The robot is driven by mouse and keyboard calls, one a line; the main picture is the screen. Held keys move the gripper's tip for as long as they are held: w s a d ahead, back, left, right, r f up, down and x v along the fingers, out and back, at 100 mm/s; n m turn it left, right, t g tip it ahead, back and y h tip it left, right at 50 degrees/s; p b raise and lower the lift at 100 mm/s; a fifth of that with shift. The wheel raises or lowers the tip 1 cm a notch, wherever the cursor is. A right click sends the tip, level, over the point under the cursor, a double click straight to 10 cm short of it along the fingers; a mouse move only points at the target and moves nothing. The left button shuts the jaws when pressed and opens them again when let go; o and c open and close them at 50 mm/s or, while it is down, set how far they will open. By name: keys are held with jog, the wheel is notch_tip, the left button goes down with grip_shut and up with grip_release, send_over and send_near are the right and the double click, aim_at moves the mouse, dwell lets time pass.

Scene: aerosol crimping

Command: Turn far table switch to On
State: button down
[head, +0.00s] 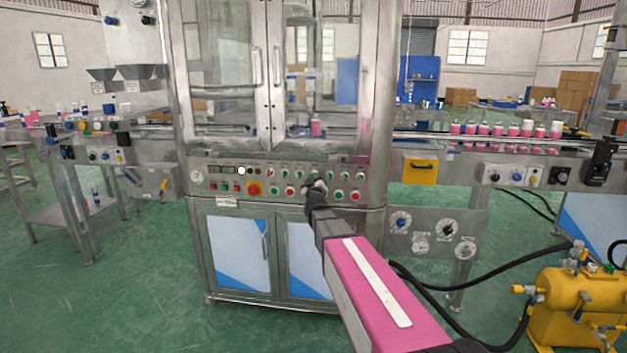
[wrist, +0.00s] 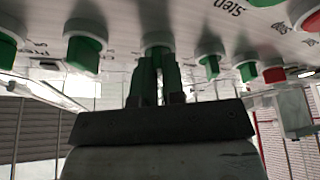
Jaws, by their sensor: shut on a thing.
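A steel control panel (head: 228,172) on the central machine carries a row of green switch knobs and several push buttons. My gripper (head: 316,184) reaches the panel's upper switch row, near its middle. In the wrist view my gripper (wrist: 158,88) is shut on a green switch knob (wrist: 157,52) with a pale round base. The fingers hide most of this knob, and I cannot tell its turned position or read its label. Other green knobs stand to the left (wrist: 86,50) and to the right (wrist: 209,64) of it, apart from the gripper.
A red button (wrist: 274,74) lies right of the knobs in the wrist view. A red emergency button (head: 254,188) sits left on the panel. Glass doors (head: 222,70) rise above. A conveyor (head: 480,143) with pink cans runs right. A yellow tank (head: 572,305) stands front right.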

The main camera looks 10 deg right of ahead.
jog(key=shift+m, duration=0.3)
jog(key=m+g+h, duration=0.1)
jog(key=m+h, duration=0.2)
jog(key=m, duration=0.2)
jog(key=m+g+h, duration=0.1)
jog(key=m+h, duration=0.1)
jog(key=m, duration=0.4)
jog(key=m+h, duration=0.3)
jog(key=m, duration=0.2)
jog(key=shift+a+m+g+h, duration=0.15)
jog(key=shift+m+g+h, duration=0.15)
jog(key=shift+g, duration=0.1)
jog(key=c, duration=1.2)
grip_release()
jog(key=v, duration=1)
jog(key=shift+s+a+f, duration=0.2)
jog(key=shift+s, duration=0.1)
